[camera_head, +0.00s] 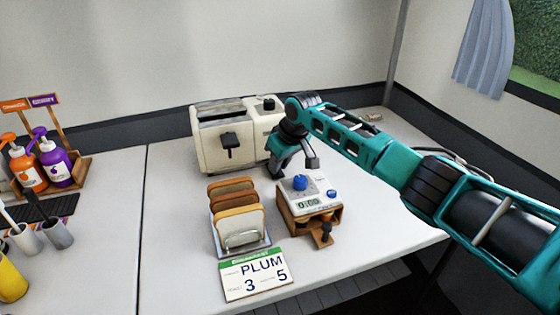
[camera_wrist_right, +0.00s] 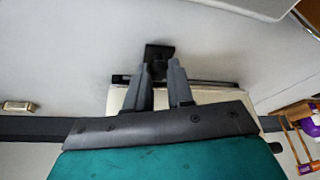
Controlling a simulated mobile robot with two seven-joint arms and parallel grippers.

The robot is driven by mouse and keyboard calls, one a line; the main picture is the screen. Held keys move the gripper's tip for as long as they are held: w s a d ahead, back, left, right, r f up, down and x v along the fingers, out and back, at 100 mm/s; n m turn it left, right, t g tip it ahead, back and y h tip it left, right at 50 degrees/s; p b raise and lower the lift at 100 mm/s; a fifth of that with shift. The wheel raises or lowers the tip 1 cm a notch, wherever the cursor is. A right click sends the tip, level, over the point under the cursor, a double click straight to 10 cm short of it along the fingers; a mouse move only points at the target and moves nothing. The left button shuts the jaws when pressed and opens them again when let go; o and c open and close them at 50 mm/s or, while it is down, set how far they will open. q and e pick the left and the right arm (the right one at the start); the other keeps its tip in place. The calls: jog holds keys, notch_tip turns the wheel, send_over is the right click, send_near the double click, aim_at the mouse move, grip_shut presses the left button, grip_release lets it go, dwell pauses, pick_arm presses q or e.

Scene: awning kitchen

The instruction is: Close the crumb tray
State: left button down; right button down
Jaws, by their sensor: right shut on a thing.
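The cream toaster (camera_head: 208,150) stands at the back of the counter, with a black lever on its front. My right gripper (camera_head: 273,170) is at the toaster's right end, reaching down beside it. In the right wrist view, my gripper's two grey fingers (camera_wrist_right: 160,82) are shut on the black handle of the crumb tray (camera_wrist_right: 158,50), at the cream toaster body (camera_wrist_right: 118,99). A dark strip runs along the toaster edge there. In the head view, the gripper hides the tray. How far the tray sticks out cannot be told. My left gripper is not in view.
A toast rack (camera_head: 243,239) with bread slices stands in front of the toaster. A timer (camera_head: 309,200) on a wooden stand is just right of it. A PLUM card (camera_head: 254,275) lies in front. Sauce bottles (camera_head: 55,163) stand at left. The counter's right side is mostly clear.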

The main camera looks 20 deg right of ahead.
jog(key=c, duration=1.4)
grip_release()
jog(key=shift+w+r, duration=0.15)
jog(key=shift+w, duration=0.05)
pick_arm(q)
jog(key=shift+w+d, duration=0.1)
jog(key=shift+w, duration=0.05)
pick_arm(e)
jog(key=o, duration=0.4)
pick_arm(q)
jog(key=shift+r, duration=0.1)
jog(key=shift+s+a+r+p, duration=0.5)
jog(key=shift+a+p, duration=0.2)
jog(key=shift+p, duration=0.9)
pick_arm(e)
jog(key=shift+v, duration=6.35)
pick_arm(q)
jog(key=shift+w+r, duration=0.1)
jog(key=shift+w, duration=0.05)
pick_arm(e)
jog(key=shift+s+d, duration=0.1)
